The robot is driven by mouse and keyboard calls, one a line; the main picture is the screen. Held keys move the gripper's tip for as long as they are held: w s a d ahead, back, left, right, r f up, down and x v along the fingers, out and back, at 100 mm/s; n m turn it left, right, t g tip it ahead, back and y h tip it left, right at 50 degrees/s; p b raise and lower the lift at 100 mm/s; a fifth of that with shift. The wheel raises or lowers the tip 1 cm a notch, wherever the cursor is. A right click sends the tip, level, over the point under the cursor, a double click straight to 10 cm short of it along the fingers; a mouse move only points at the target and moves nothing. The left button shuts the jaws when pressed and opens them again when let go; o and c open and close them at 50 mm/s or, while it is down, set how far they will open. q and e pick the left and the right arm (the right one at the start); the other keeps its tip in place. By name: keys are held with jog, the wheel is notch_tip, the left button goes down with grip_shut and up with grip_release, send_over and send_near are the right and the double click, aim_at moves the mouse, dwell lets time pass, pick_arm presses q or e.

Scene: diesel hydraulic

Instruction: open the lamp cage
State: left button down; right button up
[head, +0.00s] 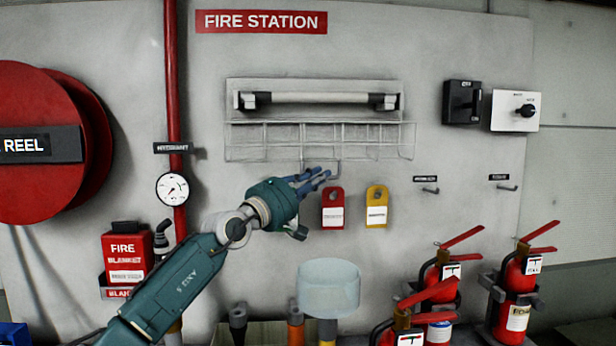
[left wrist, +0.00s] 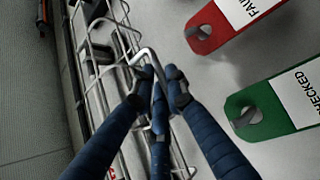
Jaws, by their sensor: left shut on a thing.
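The lamp cage (head: 264,140) is a wire grid on the wall panel. In the head view it shows below the white lamp tube (head: 320,97), which appears clear of wires. A bent wire handle (head: 337,168) hangs from the cage's lower edge. My left gripper (head: 322,178) is at this handle, reaching up from below left. In the left wrist view its dark blue fingers (left wrist: 158,88) are closed together on the handle (left wrist: 148,56), with the cage wires (left wrist: 92,75) beside and behind them. My right gripper is out of view.
A red tag (head: 333,208) and a yellow tag (head: 376,207) hang just right of my gripper. A green tag (left wrist: 275,110) shows close by in the left wrist view. A red pipe (head: 171,75) and gauge (head: 172,188) stand left. Fire extinguishers (head: 516,290) stand lower right.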

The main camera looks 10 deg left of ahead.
pick_arm(q)
jog(key=shift+w+a+f+y, duration=0.1)
jog(key=shift+w+f+y, duration=0.15)
jog(key=shift+f, duration=0.45)
jog(key=c, duration=2)
grip_release()
jog(key=shift+s+a+r, duration=0.1)
jog(key=shift+r, duration=0.3)
jog(key=v, duration=1.2)
jog(key=shift+f, duration=0.1)
